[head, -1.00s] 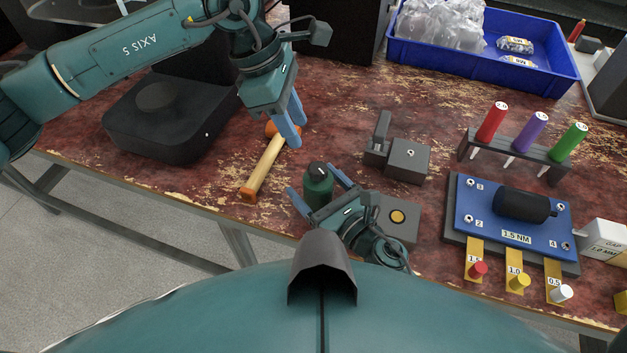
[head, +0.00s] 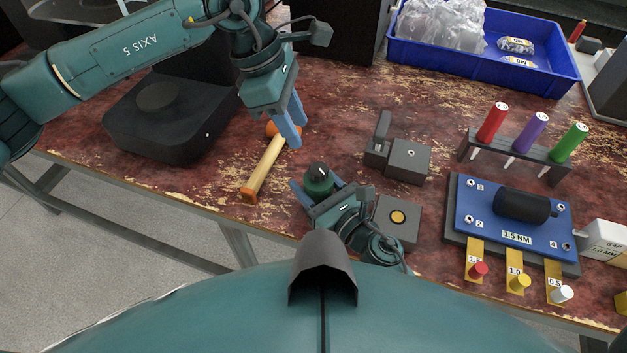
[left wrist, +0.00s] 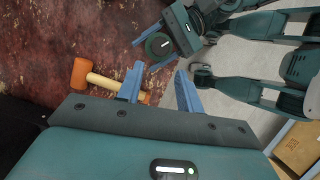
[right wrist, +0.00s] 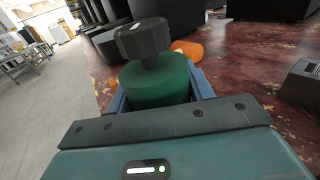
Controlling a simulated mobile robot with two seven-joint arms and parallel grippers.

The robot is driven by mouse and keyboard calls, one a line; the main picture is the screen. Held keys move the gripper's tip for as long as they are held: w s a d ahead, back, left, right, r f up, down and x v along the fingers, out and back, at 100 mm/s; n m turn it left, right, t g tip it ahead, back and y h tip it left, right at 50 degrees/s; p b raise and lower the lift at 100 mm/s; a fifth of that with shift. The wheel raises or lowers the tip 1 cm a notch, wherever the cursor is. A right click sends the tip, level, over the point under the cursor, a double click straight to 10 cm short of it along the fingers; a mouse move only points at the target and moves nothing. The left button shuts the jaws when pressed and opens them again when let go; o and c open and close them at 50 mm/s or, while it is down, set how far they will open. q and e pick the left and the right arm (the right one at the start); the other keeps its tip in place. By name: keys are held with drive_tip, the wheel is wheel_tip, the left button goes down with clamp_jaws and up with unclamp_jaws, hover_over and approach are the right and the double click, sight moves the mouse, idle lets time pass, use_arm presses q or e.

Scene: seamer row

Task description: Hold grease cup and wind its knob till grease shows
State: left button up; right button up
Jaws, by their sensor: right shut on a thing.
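The grease cup (head: 319,184) is a green cylinder with a dark faceted knob (head: 317,170) on top. It stands upright near the front edge of the table. My right gripper (head: 318,188) is shut on its green body; in the right wrist view the cup (right wrist: 157,82) sits between the fingers with the knob (right wrist: 143,40) above them. My left gripper (head: 291,122) is open and empty, above the table behind the cup, by the mallet's head. In the left wrist view the cup (left wrist: 158,46) shows beyond its fingers. No grease is visible.
A mallet (head: 263,168) with orange head lies left of the cup. Grey blocks (head: 408,160) stand to the right, one with a yellow disc (head: 397,216). A blue torque board (head: 512,215), driver rack (head: 520,150) and blue bin (head: 485,55) are further right.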

use_arm(q)
drive_tip(key=shift+o, duration=0.4)
drive_tip(key=shift+o, duration=0.7)
drive_tip(key=shift+s+d+f, duration=0.1)
drive_tip(key=shift+s+f, duration=0.05)
drive_tip(key=shift+o, duration=0.8)
drive_tip(key=s+f+n+g+h, duration=0.1)
drive_tip(key=s+d+n+g+h, duration=0.1)
drive_tip(key=s+n, duration=0.1)
drive_tip(key=s+d+f+n+g+h, duration=0.1)
drive_tip(key=n+h, duration=0.1)
drive_tip(key=shift+s+f, duration=0.25)
drive_tip(key=shift+f, duration=0.05)
drive_tip(key=m+t+h, duration=0.8)
drive_tip(key=m+t, duration=0.3)
drive_tip(key=m, duration=2.4)
approach(319, 173)
drive_tip(key=w+f, duration=0.1)
drive_tip(key=x, duration=1.2)
drive_tip(key=shift+w+r, duration=0.1)
drive_tip(key=shift+r, duration=0.1)
drive_tip(key=shift+c, duration=0.2)
